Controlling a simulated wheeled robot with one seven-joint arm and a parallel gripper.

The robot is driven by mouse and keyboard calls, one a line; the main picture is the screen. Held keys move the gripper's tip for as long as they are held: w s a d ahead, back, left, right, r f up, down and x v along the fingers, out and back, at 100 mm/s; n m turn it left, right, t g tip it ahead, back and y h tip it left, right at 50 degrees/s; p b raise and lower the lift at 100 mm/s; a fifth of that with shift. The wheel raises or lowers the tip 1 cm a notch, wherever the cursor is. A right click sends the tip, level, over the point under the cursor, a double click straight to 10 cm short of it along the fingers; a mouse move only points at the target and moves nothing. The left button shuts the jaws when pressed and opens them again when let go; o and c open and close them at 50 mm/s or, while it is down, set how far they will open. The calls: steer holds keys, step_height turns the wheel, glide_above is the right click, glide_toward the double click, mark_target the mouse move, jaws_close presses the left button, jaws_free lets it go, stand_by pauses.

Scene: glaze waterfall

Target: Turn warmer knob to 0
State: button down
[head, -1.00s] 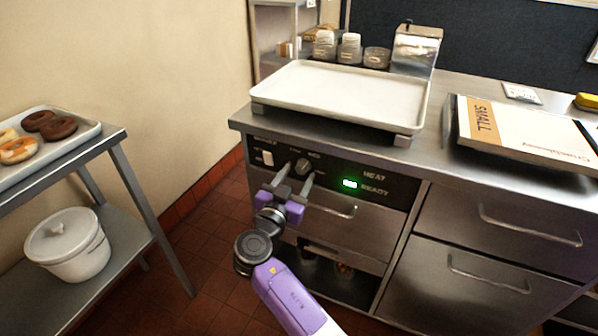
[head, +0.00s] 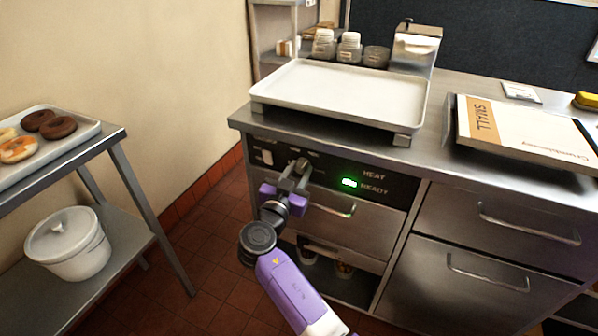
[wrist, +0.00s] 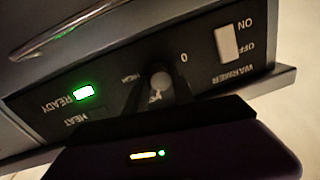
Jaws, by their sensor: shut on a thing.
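The warmer knob (wrist: 160,82) is a small round knob on the dark control panel (head: 392,187) at the front of the steel counter. In the head view the knob (head: 303,165) is partly hidden by my gripper's fingers. My gripper (head: 295,172) reaches up to the panel and is shut on the knob, one finger on each side. In the wrist view the view is upside down, with a "0" mark beside the knob and "HIGH" on its other side. The knob's exact pointer direction is hard to tell.
A white ON/OFF warmer switch (wrist: 228,43) sits beside the knob. A green ready light (head: 349,183) is lit. A drawer handle (head: 330,208) lies just below the panel. A white tray (head: 340,92) rests on the counter above. A side table with donuts stands at left.

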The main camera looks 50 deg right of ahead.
steer(key=shift+n, duration=0.3)
steer(key=n, duration=0.5)
steer(key=shift+r+n+g, duration=0.1)
steer(key=shift+n+g, duration=0.2)
steer(key=n+p, duration=0.1)
steer(key=n, duration=0.2)
steer(key=shift+w, duration=0.1)
steer(key=n+p, duration=0.1)
steer(key=n, duration=0.2)
steer(key=shift+r+n+g+p, duration=0.1)
steer(key=shift+n+g+p, duration=0.2)
steer(key=shift+n+p, duration=0.1)
steer(key=n+p, duration=0.1)
steer(key=n, duration=0.2)
steer(key=shift+w+a+p, duration=0.1)
steer(key=shift+p, duration=0.3)
steer(key=n+p, duration=0.2)
steer(key=n, duration=0.1)
steer(key=shift+n+g, duration=0.3)
steer(key=shift+n, duration=0.1)
steer(key=n+p, duration=0.2)
steer(key=n, duration=0.2)
steer(key=shift+n, duration=0.3)
steer(key=shift+f+n+g+p, duration=0.3)
steer(key=shift+n+p, duration=0.45)
steer(key=shift+n, duration=0.35)
